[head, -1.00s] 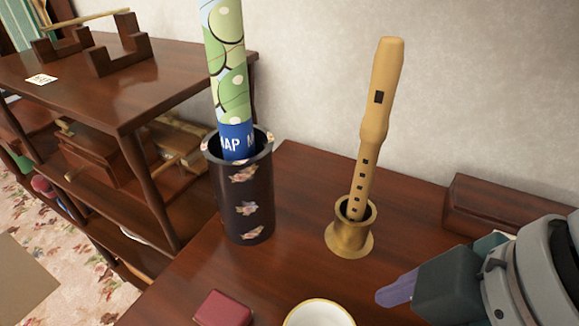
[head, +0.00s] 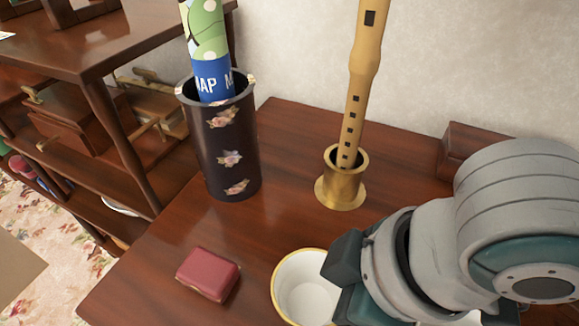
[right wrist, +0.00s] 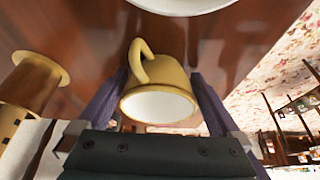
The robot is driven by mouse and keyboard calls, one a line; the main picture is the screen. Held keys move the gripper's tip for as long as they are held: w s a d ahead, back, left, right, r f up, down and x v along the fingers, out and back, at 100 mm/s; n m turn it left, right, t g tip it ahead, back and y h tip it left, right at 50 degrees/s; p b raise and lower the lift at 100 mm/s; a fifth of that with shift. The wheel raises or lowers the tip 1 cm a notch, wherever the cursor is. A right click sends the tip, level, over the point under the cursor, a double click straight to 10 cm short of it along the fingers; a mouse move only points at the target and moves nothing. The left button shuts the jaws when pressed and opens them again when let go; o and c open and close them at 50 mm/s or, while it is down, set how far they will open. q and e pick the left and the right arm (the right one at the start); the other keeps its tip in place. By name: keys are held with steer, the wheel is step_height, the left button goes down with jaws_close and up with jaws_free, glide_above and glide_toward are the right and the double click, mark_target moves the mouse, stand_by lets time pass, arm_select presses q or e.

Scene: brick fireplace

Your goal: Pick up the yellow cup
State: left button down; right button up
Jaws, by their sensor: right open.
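The yellow cup (head: 304,288) stands on the wooden table at the lower middle of the head view, its white inside and yellow rim showing. In the right wrist view the cup (right wrist: 158,88) sits between my two purple fingers, its handle towards the upper left. My right gripper (right wrist: 160,78) is open around the cup, one finger on each side; I cannot tell whether they touch it. In the head view my right gripper (head: 343,284) comes in from the right and covers the cup's right edge; its fingertips are hidden. My left gripper is not in view.
A dark red box (head: 208,274) lies left of the cup. A brass holder (head: 341,190) with a recorder (head: 358,75) and a dark vase (head: 222,150) with a rolled map (head: 208,50) stand behind. A white dish (right wrist: 185,4) shows at the wrist view's top edge.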

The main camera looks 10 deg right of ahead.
steer(key=shift+c, duration=0.2)
steer(key=c, duration=1)
steer(key=shift+r, duration=0.1)
steer(key=shift+c, duration=0.2)
